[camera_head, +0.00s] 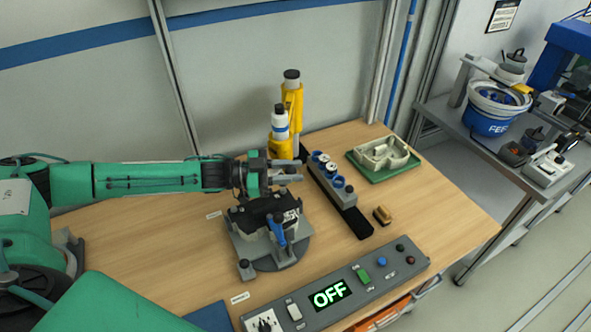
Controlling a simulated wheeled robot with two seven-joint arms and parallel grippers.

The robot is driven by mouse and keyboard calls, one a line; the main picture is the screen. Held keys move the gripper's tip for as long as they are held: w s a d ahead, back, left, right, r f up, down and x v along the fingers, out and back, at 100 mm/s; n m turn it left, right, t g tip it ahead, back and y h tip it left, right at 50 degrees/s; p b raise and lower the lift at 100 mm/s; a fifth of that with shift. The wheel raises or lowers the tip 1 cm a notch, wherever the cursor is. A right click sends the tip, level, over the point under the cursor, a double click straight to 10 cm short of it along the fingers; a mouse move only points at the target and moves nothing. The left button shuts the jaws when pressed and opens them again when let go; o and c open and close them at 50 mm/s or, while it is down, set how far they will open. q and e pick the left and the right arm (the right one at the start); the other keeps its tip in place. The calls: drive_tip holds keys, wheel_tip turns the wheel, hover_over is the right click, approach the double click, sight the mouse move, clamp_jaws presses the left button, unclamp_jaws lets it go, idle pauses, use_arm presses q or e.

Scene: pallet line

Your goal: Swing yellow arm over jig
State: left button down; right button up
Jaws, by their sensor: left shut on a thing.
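My left gripper (288,172) reaches in from the left, between the jig and the yellow arm's lower end. It is shut, seemingly on the yellow arm's low end; the contact is not clear. My right gripper is not in view.
A dark rack (349,215) with grey and blue pieces lies right of the gripper. A green tray (384,167) holds a pale housing. A small brown block (383,215) lies nearby. A control panel (335,293) reading OFF lines the front edge. A blue feeder bowl (491,115) stands on another bench.

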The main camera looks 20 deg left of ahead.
use_arm(q)
drive_tip(key=shift+a, duration=0.15)
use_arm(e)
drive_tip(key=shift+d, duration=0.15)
use_arm(q)
drive_tip(key=c, duration=1.4)
unclamp_jaws()
drive_tip(key=shift+c, duration=0.2)
drive_tip(key=shift+o, duration=1.3)
drive_tip(key=shift+a, duration=0.15)
drive_tip(key=shift+s+a, duration=0.1)
drive_tip(key=shift+s, duration=0.05)
drive_tip(key=b+v, duration=0.5)
drive_tip(key=v, duration=0.8)
drive_tip(key=shift+s+a, duration=0.25)
drive_tip(key=shift+a, duration=0.05)
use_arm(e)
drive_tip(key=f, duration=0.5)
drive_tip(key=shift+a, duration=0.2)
